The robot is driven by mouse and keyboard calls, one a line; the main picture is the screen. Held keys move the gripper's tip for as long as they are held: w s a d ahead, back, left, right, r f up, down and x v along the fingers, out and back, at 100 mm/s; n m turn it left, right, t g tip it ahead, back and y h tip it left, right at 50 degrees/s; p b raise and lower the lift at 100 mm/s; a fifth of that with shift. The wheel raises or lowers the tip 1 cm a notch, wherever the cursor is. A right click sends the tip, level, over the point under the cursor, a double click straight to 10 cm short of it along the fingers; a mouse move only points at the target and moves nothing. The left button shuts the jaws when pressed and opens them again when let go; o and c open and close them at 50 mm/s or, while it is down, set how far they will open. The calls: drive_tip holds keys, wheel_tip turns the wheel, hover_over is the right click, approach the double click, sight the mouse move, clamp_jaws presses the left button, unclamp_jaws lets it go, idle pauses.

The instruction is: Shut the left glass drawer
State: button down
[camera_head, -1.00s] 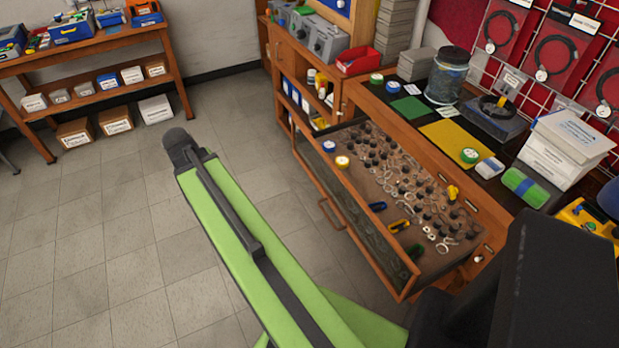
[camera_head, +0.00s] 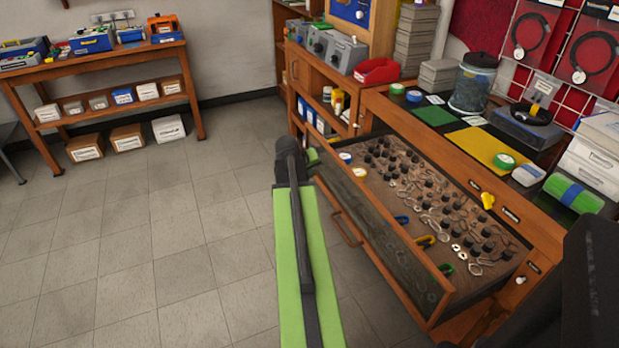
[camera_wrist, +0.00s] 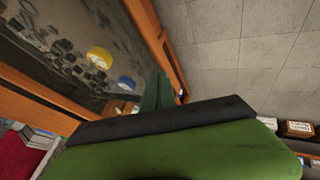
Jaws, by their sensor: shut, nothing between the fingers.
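The left glass drawer (camera_head: 375,240) stands pulled out from the wooden bench, with a glass front in a wooden frame. Its bar handle (camera_head: 346,228) is on the front. Inside lie many small black knobs and metal rings, and a few coloured rolls and clips. In the wrist view the drawer's wooden front rail (camera_wrist: 150,30) runs along its contents. My gripper (camera_wrist: 158,92) is shut and empty, close to that rail near the yellow and blue rolls; I cannot tell whether it touches. In the head view my green arm reaches to the drawer's far front corner and mostly hides the gripper.
The bench top (camera_head: 460,140) holds a glass jar (camera_head: 473,82), mats and tape rolls. An open shelf cabinet (camera_head: 325,95) adjoins the drawer's far end. A wooden table (camera_head: 100,72) with boxes stands at the back left. The tiled floor (camera_head: 160,240) before the drawer is clear.

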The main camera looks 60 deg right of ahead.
sight(326, 175)
drive_tip(key=shift+s+d+f, duration=0.3)
drive_tip(key=shift+s+d, duration=0.05)
drive_tip(key=shift+d, duration=0.45)
drive_tip(key=shift+s+d+f, duration=0.3)
drive_tip(key=shift+s+d, duration=0.05)
drive_tip(key=shift+d, duration=0.4)
drive_tip(key=shift+s+d+f, duration=0.3)
drive_tip(key=shift+s+d, duration=0.05)
drive_tip(key=shift+d, duration=0.45)
